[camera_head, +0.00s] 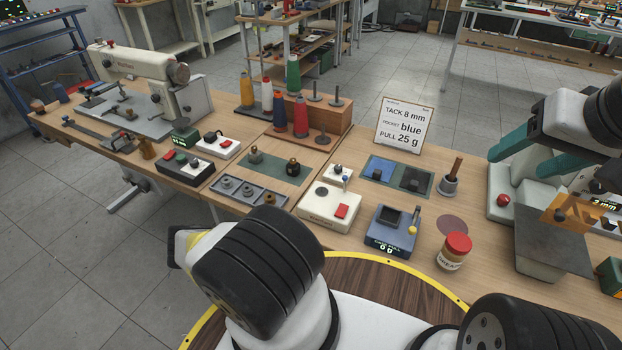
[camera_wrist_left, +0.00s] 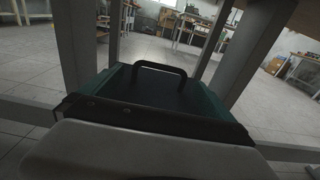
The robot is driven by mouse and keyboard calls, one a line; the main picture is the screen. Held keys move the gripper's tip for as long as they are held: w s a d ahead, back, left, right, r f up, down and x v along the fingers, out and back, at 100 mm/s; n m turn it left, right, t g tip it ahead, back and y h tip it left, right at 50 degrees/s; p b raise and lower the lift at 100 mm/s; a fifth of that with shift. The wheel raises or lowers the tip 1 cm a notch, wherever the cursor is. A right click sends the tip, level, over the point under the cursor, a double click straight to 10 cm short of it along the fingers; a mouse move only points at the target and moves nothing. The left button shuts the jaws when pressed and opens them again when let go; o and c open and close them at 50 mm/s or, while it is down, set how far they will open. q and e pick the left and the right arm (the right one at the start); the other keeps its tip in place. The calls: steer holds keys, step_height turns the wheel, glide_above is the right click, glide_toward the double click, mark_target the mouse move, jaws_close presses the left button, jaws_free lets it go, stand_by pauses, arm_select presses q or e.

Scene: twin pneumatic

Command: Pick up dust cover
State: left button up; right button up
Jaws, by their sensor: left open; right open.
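No piece can be told for certain as the dust cover. A dark grey, flat-topped piece (camera_head: 553,240) on a pale base stands at the table's right, with an amber see-through piece (camera_head: 567,212) above it. My right gripper (camera_head: 517,163) has teal fingers, apart and empty, above the right part of the table by a white machine with a red button (camera_head: 503,200). In the head view my left arm hides its gripper at the table's front edge.
The wooden table carries a sewing machine (camera_head: 140,67), thread cones (camera_head: 293,75), a sign (camera_head: 404,126), a blue device (camera_head: 391,232) and a red-lidded jar (camera_head: 455,252). Table legs (camera_wrist_left: 70,45) stand near the left gripper. Bare wood shows at the front right.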

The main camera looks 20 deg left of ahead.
arm_select(q)
steer(key=shift+w, duration=0.6)
steer(key=c, duration=2)
steer(key=shift+r, duration=0.1)
